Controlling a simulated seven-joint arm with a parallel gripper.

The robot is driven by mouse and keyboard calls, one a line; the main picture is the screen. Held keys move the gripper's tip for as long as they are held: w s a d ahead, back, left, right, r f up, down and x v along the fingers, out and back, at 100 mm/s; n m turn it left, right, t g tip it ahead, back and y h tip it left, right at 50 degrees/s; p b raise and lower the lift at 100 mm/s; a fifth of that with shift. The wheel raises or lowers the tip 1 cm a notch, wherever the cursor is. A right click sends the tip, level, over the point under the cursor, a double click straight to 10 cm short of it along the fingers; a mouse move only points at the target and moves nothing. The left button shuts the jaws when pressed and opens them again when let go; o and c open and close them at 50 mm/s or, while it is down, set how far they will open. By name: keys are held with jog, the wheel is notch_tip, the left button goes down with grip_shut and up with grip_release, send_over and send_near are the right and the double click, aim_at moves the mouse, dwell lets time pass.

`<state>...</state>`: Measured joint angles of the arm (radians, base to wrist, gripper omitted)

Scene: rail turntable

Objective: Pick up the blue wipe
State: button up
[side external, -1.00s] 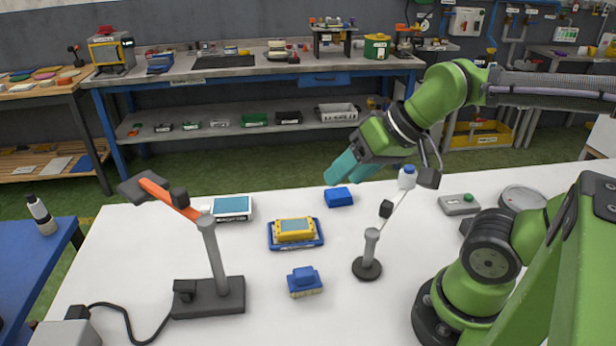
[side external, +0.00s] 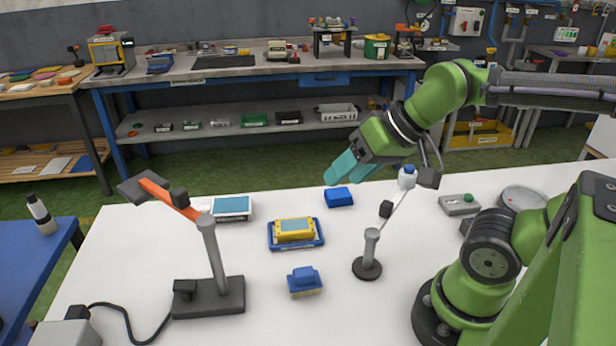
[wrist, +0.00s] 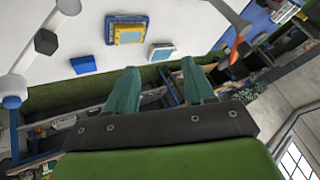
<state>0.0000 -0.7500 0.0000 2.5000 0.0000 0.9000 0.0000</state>
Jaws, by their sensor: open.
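The blue wipe (side external: 339,197) looks like a small folded blue block lying flat on the white table near its far edge. It also shows in the wrist view (wrist: 83,64), left of the fingers. My gripper (side external: 344,176) has teal fingers and hangs in the air above and just behind the wipe in the side external view, not visibly touching it. In the wrist view my gripper (wrist: 159,67) shows both fingers well apart, with nothing held between them.
A black cube on a thin stand (side external: 386,209) is close by. Bare table surrounds the wipe.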

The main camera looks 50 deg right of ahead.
jog(key=shift+o, duration=0.3)
jog(key=o, duration=0.8)
jog(key=m+g+h, duration=0.4)
jog(key=h, duration=0.1)
send_near(339, 193)
jog(key=x, duration=0.3)
jog(key=shift+a+f, duration=0.15)
jog(key=shift+f, duration=0.3)
jog(key=shift+d+x, duration=0.2)
jog(key=shift+x, duration=2.3)
